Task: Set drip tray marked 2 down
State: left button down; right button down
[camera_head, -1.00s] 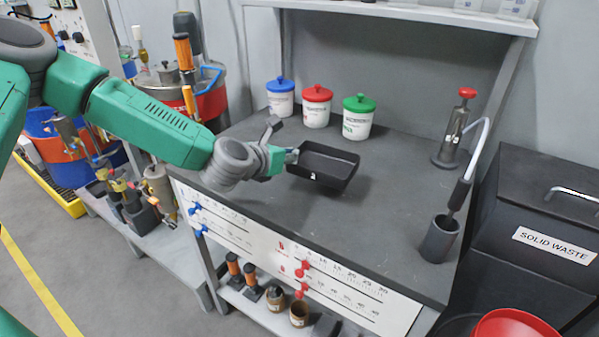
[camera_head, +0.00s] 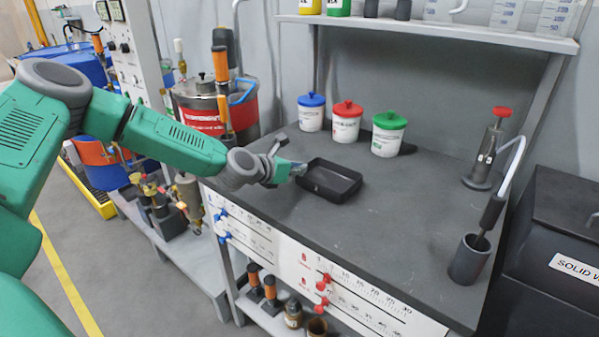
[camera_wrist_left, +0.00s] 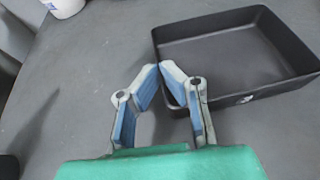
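The drip tray (camera_head: 345,193) is a black, shallow, open, empty rectangular tray. It appears level and resting on the grey bench top (camera_head: 400,215), near its left front part. A small white mark shows on its near wall in the left wrist view (camera_wrist_left: 245,99), too small to read. My left gripper (camera_head: 298,170) reaches in from the left to the tray's left side. In the left wrist view its two blue-padded fingers (camera_wrist_left: 159,70) close together at the tray's left wall, one on each side. My right gripper is not in view.
Blue-, red- and green-lidded white tubs (camera_head: 346,125) stand behind the tray. A red-topped pump (camera_head: 487,150) and a dark cup (camera_head: 469,262) are at the right. The bench middle is clear. A solid waste bin (camera_head: 550,250) stands beyond the right edge.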

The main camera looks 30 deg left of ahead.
pick_arm(q)
jog(key=shift+a+f, duration=0.1)
jog(key=shift+f, duration=0.2)
jog(key=shift+a, duration=0.3)
jog(key=c, duration=1.7)
grip_release()
jog(key=shift+a+f, duration=0.1)
jog(key=shift+a, duration=0.2)
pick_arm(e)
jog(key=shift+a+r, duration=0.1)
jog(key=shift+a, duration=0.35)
pick_arm(q)
jog(key=shift+d, duration=0.2)
